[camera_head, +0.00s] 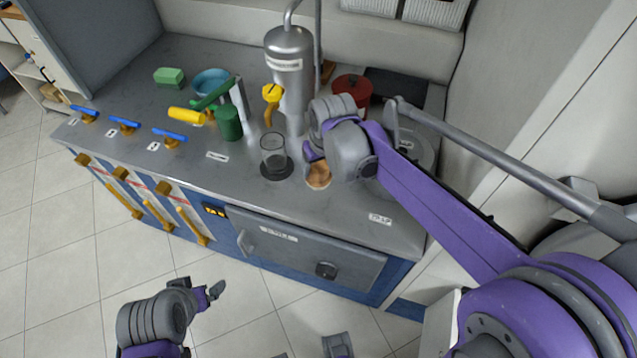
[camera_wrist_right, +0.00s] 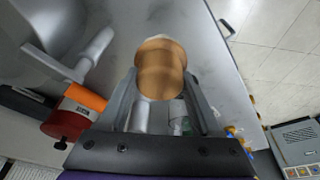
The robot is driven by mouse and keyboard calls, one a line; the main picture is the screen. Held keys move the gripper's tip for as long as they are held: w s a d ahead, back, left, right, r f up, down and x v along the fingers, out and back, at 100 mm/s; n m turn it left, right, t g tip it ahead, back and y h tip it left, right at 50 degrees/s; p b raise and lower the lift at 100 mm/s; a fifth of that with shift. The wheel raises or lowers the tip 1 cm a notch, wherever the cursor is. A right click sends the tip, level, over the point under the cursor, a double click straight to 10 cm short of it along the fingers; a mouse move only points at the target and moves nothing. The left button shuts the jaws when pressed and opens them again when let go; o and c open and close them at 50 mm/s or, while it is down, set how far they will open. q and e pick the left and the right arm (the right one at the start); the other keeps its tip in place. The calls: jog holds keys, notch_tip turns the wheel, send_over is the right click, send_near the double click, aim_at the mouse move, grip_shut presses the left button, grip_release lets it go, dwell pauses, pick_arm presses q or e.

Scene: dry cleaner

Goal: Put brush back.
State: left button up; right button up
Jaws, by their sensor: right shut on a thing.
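A round wooden piece (camera_head: 318,176), which looks like the brush, is just under my right gripper (camera_head: 316,158) over the right part of the grey counter (camera_head: 230,180). In the right wrist view the brush (camera_wrist_right: 161,68) sits between the two grey fingers, with a pale edge at its far end. My right gripper is shut on it. I cannot tell whether it touches the counter. My left gripper (camera_head: 212,291) is low in front of the counter over the floor, away from the objects. Its fingers are too unclear to judge.
A glass beaker (camera_head: 273,153) stands close left of the brush. Behind are a steel column (camera_head: 290,75) and red pot (camera_head: 352,88). A green cup (camera_head: 228,122), blue bowl (camera_head: 211,82) and green sponge (camera_head: 169,77) stand left. The counter's front right is clear.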

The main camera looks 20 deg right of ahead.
aim_at(318, 178)
jog(key=f, duration=0.4)
jog(key=shift+s+f, duration=0.15)
jog(key=shift+s, duration=0.05)
jog(key=shift+f+b, duration=0.35)
jog(key=shift+f, duration=1.65)
jog(key=o, duration=0.9)
jog(key=shift+f, duration=0.2)
jog(key=o, duration=0.4)
jog(key=shift+r, duration=0.1)
